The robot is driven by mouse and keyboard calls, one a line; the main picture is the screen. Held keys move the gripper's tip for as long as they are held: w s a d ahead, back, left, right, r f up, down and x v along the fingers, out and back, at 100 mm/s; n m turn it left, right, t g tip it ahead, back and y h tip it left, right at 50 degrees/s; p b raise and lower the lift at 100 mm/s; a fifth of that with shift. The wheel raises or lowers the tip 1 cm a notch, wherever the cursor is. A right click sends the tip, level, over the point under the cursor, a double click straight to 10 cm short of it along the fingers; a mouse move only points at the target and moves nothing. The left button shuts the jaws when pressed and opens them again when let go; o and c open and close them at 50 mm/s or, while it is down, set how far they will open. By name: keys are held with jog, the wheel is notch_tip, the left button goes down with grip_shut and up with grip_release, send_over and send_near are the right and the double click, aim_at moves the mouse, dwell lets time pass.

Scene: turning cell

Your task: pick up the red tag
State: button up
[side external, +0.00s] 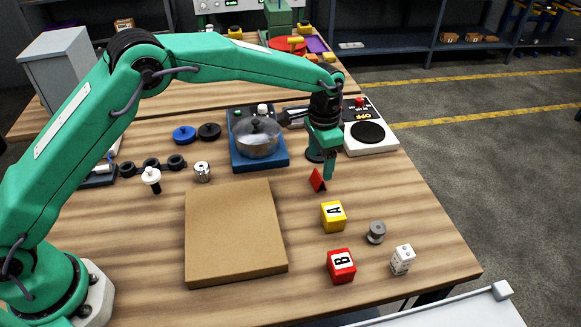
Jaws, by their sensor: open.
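The red tag (317,181) is a small red tent-like piece standing on the wooden table, right of centre in the side external view. My gripper (328,174) points down right beside it, on its right side. The jaws are open and nothing shows between them. The fingers come very close to the tag in the picture; I cannot tell whether they touch it.
A yellow block A (333,216), a red block B (341,265), a grey spool (376,232) and a white block (402,260) stand nearer the front. A brown board (235,232) lies left. Behind are a blue unit with a metal dome (257,138) and a white device (369,128).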

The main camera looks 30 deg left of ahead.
aim_at(319, 174)
jog(key=shift+f, duration=0.2)
jog(key=shift+s+f, duration=0.1)
jog(key=shift+f, duration=2.45)
jog(key=shift+c, duration=0.2)
jog(key=c, duration=1)
